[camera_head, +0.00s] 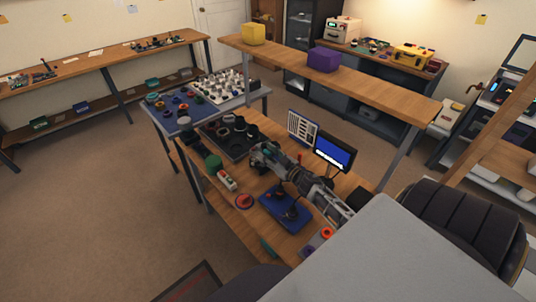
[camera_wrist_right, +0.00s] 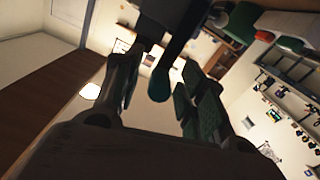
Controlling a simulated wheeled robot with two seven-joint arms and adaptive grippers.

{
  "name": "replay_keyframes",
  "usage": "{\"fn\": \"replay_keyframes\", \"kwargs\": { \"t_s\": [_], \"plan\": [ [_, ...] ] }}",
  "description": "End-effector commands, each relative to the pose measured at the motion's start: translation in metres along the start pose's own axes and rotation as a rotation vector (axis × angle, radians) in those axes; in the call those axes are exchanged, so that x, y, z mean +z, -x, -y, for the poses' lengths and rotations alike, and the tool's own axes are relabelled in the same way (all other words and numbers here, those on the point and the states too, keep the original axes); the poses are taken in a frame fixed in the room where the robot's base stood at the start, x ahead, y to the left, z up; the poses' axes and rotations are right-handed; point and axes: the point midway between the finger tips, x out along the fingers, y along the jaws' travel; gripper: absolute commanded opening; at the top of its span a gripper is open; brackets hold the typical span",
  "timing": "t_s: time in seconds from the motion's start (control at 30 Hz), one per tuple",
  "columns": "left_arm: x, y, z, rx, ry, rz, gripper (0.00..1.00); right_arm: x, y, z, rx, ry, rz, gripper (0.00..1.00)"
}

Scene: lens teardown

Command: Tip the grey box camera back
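I cannot pick out the grey box camera with certainty in either view. My right arm reaches from the lower right over the workbench (camera_head: 222,218). Its gripper (camera_head: 262,157) is beside the dark tray, small and partly hidden by its own links. In the right wrist view the two fingers of this gripper (camera_wrist_right: 160,95) stand apart. A dark thing with a rounded teal end (camera_wrist_right: 161,84) shows between them, and a dark block (camera_wrist_right: 150,18) shows beyond at the top; I cannot tell whether either is touched. My left gripper is not in view.
The bench holds a dark tray of round parts (camera_head: 232,137), a green cylinder (camera_head: 213,163), a red round dish (camera_head: 244,201), a blue mat (camera_head: 285,212) and a lit screen (camera_head: 334,152). A raised shelf (camera_head: 375,87) crosses behind with a purple box (camera_head: 323,60).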

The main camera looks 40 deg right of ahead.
Motion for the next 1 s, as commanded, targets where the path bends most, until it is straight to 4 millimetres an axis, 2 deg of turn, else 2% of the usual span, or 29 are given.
{"fn": "replay_keyframes", "kwargs": {
  "t_s": [0.07, 0.3, 0.77, 1.0],
  "plan": [
    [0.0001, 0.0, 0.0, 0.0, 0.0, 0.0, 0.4, -0.0001, 0.0, 0.0, 0.0, 0.0, 0.0, 0.32],
    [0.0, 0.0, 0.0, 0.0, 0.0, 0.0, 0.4, -0.0001, 0.0001, -0.0004, 0.0, 0.0, 0.0, 0.01],
    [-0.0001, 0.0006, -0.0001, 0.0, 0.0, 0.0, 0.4, -0.0011, 0.0, -0.0003, 0.003, 0.017, 0.0, 0.0],
    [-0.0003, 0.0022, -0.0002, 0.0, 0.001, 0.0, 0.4, -0.0034, -0.0001, 0.0054, 0.004, 0.082, 0.0, 0.0]
  ]
}}
